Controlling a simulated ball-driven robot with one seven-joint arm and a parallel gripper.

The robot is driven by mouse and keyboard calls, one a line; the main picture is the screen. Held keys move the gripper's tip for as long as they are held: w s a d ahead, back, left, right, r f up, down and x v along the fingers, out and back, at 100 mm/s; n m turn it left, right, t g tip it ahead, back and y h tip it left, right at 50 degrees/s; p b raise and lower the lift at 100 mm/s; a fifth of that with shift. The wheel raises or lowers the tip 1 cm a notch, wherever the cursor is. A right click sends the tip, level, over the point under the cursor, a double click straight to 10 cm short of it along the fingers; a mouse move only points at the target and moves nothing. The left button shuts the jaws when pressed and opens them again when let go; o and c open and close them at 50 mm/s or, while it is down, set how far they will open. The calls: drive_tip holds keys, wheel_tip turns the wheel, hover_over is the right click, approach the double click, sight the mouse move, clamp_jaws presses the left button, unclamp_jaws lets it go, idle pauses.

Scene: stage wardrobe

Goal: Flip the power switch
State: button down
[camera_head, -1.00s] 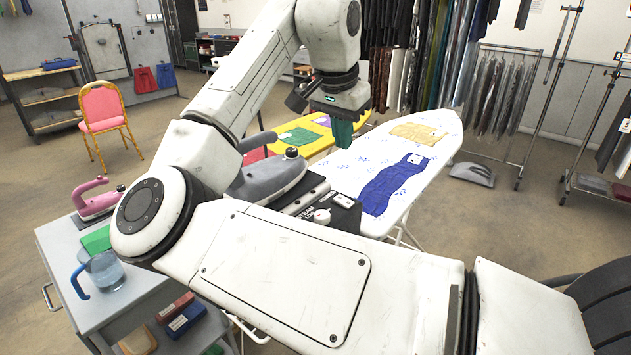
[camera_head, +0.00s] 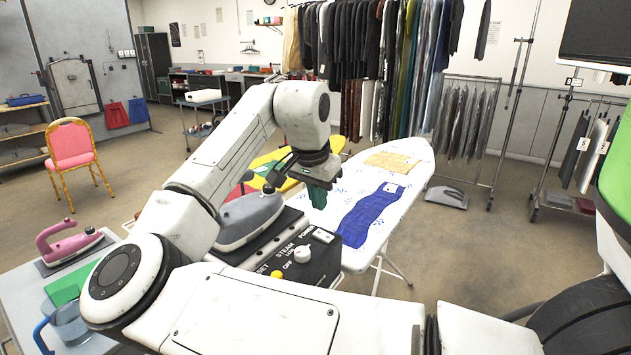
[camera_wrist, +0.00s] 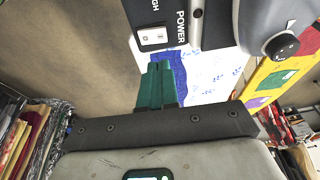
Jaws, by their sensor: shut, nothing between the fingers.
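The power switch (camera_head: 323,236) is a small white rocker on the top of the black control box (camera_head: 322,262). It sits beside the POWER label, and in the wrist view the white switch (camera_wrist: 152,37) shows beyond my fingertips, slightly left. My gripper (camera_head: 318,205) has green fingers pointing down. It is shut and empty. In the head view it hangs just above and behind the box, apart from the switch. In the wrist view the closed fingertips (camera_wrist: 160,66) stop short of the box edge. Which way the rocker is tipped is too small to tell.
A grey iron (camera_head: 245,218) rests on the unit beside the control box. The box also has a white STEAM knob (camera_head: 302,253) and a yellow button (camera_head: 277,274). A white ironing board (camera_head: 405,207) with blue cloth lies behind. A pink iron (camera_head: 75,244) stands on the left cart.

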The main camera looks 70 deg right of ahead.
sight(325, 235)
drive_tip(key=shift+w+a+x, duration=0.1)
drive_tip(key=shift+a+x, duration=0.05)
drive_tip(key=shift+x, duration=0.9)
drive_tip(key=shift+w+a+x, duration=0.1)
drive_tip(key=shift+a+x, duration=0.1)
drive_tip(key=shift+x, duration=0.85)
drive_tip(key=shift+w+a+x, duration=0.1)
drive_tip(key=shift+a+x, duration=0.05)
drive_tip(key=shift+x, duration=0.85)
drive_tip(key=shift+f+p, duration=0.2)
drive_tip(key=shift+p, duration=0.1)
drive_tip(key=shift+w+d+f+g+p, duration=0.15)
drive_tip(key=shift+g+p, duration=0.35)
drive_tip(key=shift+p, duration=0.25)
drive_tip(key=shift+w+f, duration=0.1)
drive_tip(key=shift+f, duration=0.1)
drive_tip(key=shift+s+a+r+p, duration=0.1)
drive_tip(key=shift+s+a+p, duration=0.1)
drive_tip(key=shift+s, duration=0.2)
drive_tip(key=shift+s+a+r+p, duration=0.1)
drive_tip(key=shift+s+p, duration=0.1)
drive_tip(key=shift+s, duration=0.2)
